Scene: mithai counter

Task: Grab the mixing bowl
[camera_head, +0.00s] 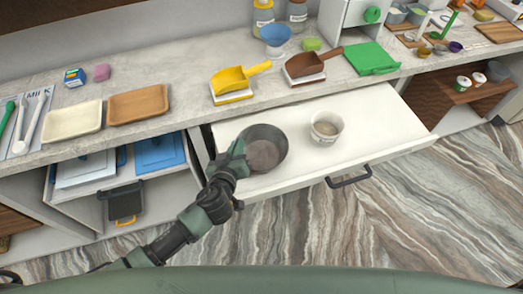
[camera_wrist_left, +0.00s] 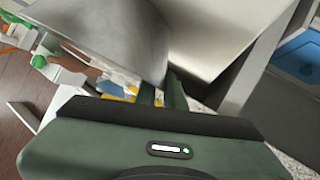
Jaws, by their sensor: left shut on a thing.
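The mixing bowl (camera_head: 266,148) is a round grey metal bowl in the open white drawer (camera_head: 375,128). My left gripper (camera_head: 238,156) is at the bowl's left side and shut on its rim. In the left wrist view the bowl's grey wall (camera_wrist_left: 112,38) fills the upper left, and my left gripper's fingers (camera_wrist_left: 160,92) reach its edge. Whether the bowl rests on the drawer floor or is slightly raised, I cannot tell. My right gripper is not in view.
A white tub (camera_head: 327,127) stands in the drawer right of the bowl. The drawer's dark handle (camera_head: 349,177) is at its front. The drawer's right part is clear.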

